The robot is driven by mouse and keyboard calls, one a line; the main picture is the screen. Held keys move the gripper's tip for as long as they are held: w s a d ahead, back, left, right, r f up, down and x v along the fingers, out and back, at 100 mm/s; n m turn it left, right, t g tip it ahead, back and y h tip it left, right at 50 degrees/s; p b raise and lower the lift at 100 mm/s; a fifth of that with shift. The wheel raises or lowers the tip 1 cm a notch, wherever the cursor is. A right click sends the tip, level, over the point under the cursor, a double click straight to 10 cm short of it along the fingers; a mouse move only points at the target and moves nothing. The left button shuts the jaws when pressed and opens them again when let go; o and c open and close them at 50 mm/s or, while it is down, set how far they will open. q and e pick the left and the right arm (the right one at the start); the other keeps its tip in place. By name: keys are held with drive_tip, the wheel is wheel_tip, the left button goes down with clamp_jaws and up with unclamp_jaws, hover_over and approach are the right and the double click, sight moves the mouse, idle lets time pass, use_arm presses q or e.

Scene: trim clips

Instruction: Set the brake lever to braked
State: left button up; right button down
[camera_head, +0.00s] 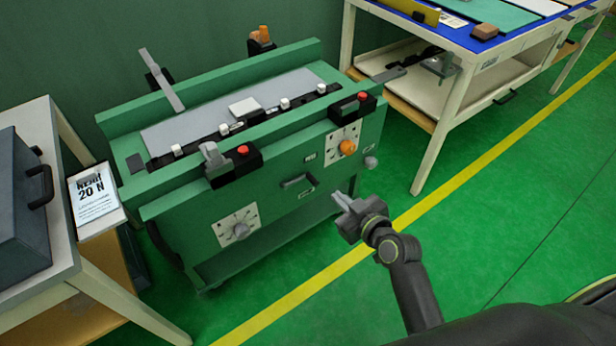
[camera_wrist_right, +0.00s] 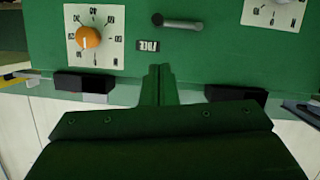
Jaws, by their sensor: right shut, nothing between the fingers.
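The lever (camera_head: 297,181) is a short dark handle on the green machine's front panel, lying roughly level. One small label (camera_head: 311,157) is above its right end and another (camera_head: 307,193) is below; I cannot read them surely. In the right wrist view the lever (camera_wrist_right: 178,23) is at the top, its dark round end at left and its grip reaching right. My right gripper (camera_head: 341,199) is shut and empty, in front of the panel, right of and below the lever in the head view and apart from it. Its closed fingers (camera_wrist_right: 158,82) point at the panel. My left gripper is out of view.
The panel carries an orange knob (camera_head: 347,147) and a grey knob (camera_head: 241,230) on white dials. Two black boxes with red buttons (camera_head: 243,150) (camera_head: 362,96) sit on the top edge. A side table (camera_head: 63,262) stands left, a workbench (camera_head: 432,150) at right; the floor in front is clear.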

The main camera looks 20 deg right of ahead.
sight(317, 182)
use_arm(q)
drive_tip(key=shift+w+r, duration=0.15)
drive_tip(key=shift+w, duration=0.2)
use_arm(e)
drive_tip(key=shift+w+a+r+n+y, duration=0.15)
drive_tip(key=shift+w+a+r, duration=0.1)
drive_tip(key=shift+r, duration=0.3)
drive_tip(key=shift+w+a+r+n+y, duration=0.1)
drive_tip(key=shift+w+r+n+y, duration=0.1)
drive_tip(key=shift+r, duration=0.35)
